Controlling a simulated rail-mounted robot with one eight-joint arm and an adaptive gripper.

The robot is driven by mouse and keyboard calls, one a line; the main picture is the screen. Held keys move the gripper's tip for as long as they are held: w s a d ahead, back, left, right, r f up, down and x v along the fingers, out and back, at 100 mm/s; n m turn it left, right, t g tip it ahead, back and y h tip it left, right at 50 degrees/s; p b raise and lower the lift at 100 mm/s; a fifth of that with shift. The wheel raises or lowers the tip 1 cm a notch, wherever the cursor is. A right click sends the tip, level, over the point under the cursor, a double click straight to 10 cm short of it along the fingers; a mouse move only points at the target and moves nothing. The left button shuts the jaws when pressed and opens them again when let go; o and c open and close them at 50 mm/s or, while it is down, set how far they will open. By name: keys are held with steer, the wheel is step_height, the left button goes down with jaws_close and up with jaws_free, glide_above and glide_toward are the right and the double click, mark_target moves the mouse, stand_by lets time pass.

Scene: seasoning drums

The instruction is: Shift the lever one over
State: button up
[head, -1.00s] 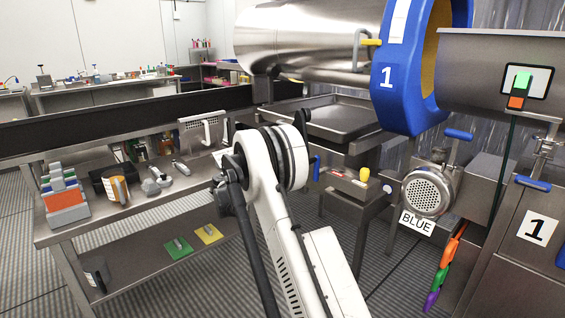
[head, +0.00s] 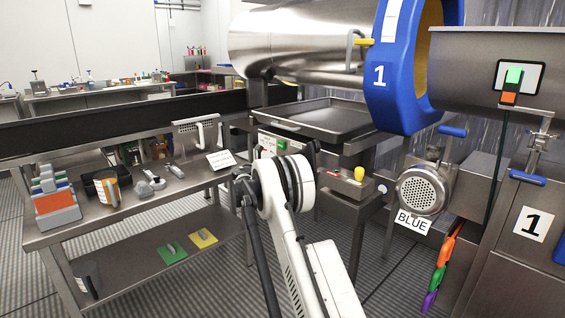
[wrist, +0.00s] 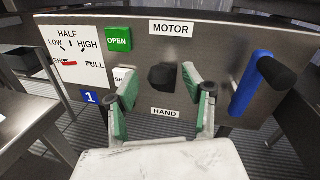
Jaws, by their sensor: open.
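In the wrist view a steel panel (wrist: 225,45) faces me. A black knob or lever end (wrist: 163,77) sits between the white labels MOTOR (wrist: 171,28) above and HAND (wrist: 165,112) below. My gripper (wrist: 160,80) is open, its green-padded fingers on either side of the black knob; I cannot tell whether they touch it. A blue lever with a black end (wrist: 255,84) stands to the right of my fingers. On the left is a white dial plate (wrist: 75,45) marked HALF, LOW, HIGH and FULL, with a red pointer. In the head view my arm hides the gripper.
A green OPEN sign (wrist: 118,39) is beside the dial plate. In the head view a steel bench (head: 130,208) with tools stands left, a tray (head: 322,117) behind my arm, and a blue-rimmed drum (head: 381,100) above right. A grinder (head: 423,192) stands to the right.

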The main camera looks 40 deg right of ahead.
steer(key=shift+x, duration=0.9)
jaws_close()
